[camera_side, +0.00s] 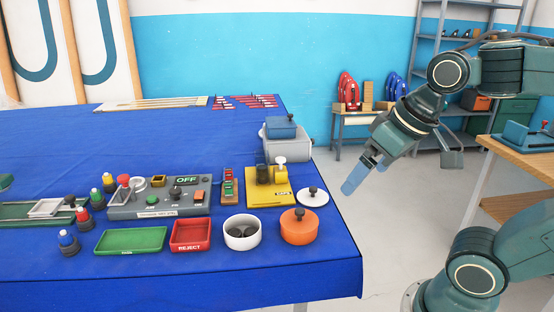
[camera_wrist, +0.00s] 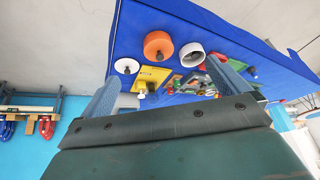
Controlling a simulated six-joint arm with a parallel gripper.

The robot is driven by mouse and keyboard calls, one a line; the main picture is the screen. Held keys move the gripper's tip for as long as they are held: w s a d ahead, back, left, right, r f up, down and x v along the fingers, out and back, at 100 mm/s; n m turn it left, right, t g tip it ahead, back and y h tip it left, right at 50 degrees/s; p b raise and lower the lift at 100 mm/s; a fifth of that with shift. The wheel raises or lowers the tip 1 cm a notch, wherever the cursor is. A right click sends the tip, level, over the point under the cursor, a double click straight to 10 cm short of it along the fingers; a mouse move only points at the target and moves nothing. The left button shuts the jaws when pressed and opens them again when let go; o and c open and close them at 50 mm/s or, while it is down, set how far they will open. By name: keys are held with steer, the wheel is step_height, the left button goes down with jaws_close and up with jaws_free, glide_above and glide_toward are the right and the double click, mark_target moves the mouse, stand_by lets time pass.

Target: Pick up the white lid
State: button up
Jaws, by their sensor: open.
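The white lid (camera_side: 313,196) is a round disc with a dark knob. It lies flat on the blue cloth near the table's right edge, behind the orange lidded pot (camera_side: 299,229) and right of the yellow stand (camera_side: 268,194). In the wrist view the white lid (camera_wrist: 126,66) shows at the upper left. My gripper (camera_side: 364,173) is in the air to the right of the table edge, apart from the lid. In the wrist view its two blue fingers (camera_wrist: 160,88) are spread with nothing held between them.
A white open pot (camera_side: 242,232) stands left of the orange pot. A red REJECT tray (camera_side: 191,235) and a green tray (camera_side: 131,241) lie further left. The air around my gripper is clear.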

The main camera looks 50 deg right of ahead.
steer(key=w+d+r+m+g, duration=0.1)
steer(key=w+d+m, duration=0.25)
steer(key=w, duration=0.25)
steer(key=m+g, duration=0.4)
steer(key=m, duration=0.9)
glide_above(313, 187)
step_height(313, 187, down, 9)
steer(key=shift+s, duration=0.1)
steer(key=shift+f, duration=0.15)
steer(key=shift+f, duration=4.2)
steer(key=shift+a+f, duration=0.1)
steer(key=shift+f, duration=2.5)
